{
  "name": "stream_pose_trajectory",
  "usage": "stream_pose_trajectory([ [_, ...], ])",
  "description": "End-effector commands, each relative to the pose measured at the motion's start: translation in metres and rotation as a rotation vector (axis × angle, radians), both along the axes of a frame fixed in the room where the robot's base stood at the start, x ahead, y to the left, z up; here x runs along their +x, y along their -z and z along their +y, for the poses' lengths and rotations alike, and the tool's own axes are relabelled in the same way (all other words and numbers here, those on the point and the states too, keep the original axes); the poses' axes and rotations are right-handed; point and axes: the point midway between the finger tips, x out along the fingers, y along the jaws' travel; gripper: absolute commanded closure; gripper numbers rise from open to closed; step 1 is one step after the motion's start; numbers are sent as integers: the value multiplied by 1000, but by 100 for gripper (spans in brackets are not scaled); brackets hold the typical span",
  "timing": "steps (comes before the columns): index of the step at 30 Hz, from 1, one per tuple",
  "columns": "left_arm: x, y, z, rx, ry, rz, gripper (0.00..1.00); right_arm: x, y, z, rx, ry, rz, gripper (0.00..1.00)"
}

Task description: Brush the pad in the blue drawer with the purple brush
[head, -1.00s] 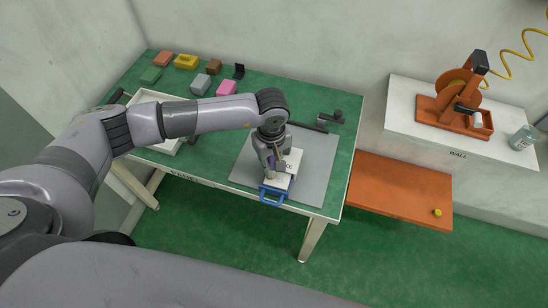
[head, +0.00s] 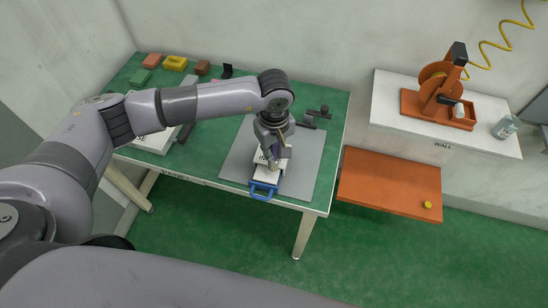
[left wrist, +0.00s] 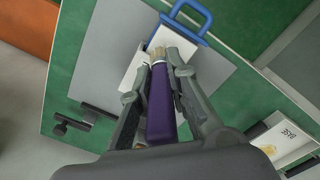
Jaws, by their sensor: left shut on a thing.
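The purple brush (left wrist: 161,105) is held between the fingers of my left gripper (left wrist: 165,75), with its pale tip pointing at the blue drawer. In the head view my left gripper (head: 272,150) is over the drawer at the front of the grey mat. The drawer has a blue handle (head: 262,190) at the table's front edge, and the handle also shows in the left wrist view (left wrist: 193,10). White surfaces of the drawer unit (head: 262,172) show around the gripper. The pad inside is hidden, and I cannot tell whether the brush touches it. My right gripper is not in view.
The grey mat (head: 305,160) lies on the green table (head: 335,110). Several coloured blocks, including a yellow one (head: 175,63), are at the back left. A white tray (head: 150,143) marked BASE is at left. An orange shelf (head: 390,180) is at right.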

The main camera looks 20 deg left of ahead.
Motion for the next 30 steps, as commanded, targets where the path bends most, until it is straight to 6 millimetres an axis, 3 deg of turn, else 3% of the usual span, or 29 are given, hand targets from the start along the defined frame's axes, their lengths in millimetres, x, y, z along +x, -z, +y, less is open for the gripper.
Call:
stream_pose_trajectory([
  [4,3,-16,-1,0,-4,-1,100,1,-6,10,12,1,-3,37],
  [12,7,-35,-1,0,-12,0,100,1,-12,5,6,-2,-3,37],
  [30,7,-36,-1,-1,-13,1,100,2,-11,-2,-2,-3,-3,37],
])
